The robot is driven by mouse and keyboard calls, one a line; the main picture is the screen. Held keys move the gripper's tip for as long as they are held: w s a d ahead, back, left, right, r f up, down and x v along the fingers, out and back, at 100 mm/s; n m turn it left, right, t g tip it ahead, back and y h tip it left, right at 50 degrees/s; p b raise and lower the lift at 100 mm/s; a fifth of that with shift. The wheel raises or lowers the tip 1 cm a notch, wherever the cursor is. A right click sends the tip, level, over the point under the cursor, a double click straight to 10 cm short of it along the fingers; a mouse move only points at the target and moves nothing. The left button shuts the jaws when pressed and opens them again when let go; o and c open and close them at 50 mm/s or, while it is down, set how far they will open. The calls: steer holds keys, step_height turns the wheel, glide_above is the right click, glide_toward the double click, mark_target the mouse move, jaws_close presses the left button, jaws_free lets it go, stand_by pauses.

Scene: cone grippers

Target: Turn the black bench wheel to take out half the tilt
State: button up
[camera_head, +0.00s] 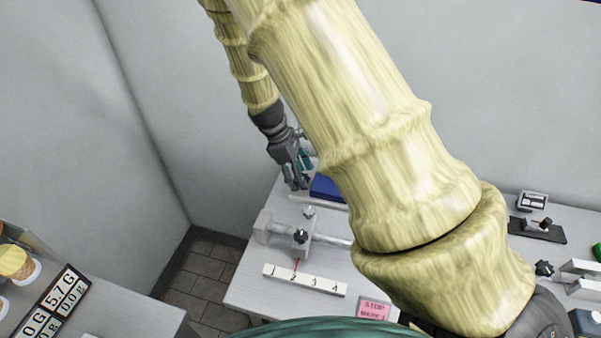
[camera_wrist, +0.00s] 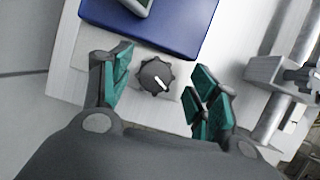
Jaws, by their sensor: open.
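A black scalloped wheel (camera_wrist: 156,76) with a white pointer line lies on a pale plate in front of a blue block in the wrist view. The pointer slants from upper left to lower right. My gripper (camera_wrist: 155,88) is open, with one teal-padded finger left of the wheel and the other right of it. There is a gap on both sides, and neither finger appears to touch it. In the head view my gripper (camera_head: 298,178) points down over the far left of the bench, and the wheel is hidden there.
The blue block (camera_wrist: 165,18) is just beyond the wheel; it also shows in the head view (camera_head: 327,189). A rail clamp with a black knob (camera_head: 300,236) and a numbered scale (camera_head: 304,280) stand nearer. A pink stop card (camera_head: 374,308) lies to their right. My arm covers the bench middle.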

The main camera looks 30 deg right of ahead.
steer(key=shift+w+f, duration=0.4)
steer(key=shift+w, duration=0.1)
steer(key=shift+s+r, duration=0.2)
steer(key=shift+s, duration=0.1)
steer(key=c, duration=0.8)
steer(key=shift+c, duration=1.1)
steer(key=shift+n+p, duration=0.3)
steer(key=shift+n, duration=0.1)
steer(key=shift+a+f+n, duration=0.1)
steer(key=shift+n, duration=0.3)
steer(key=o, duration=1)
steer(key=shift+w, duration=0.15)
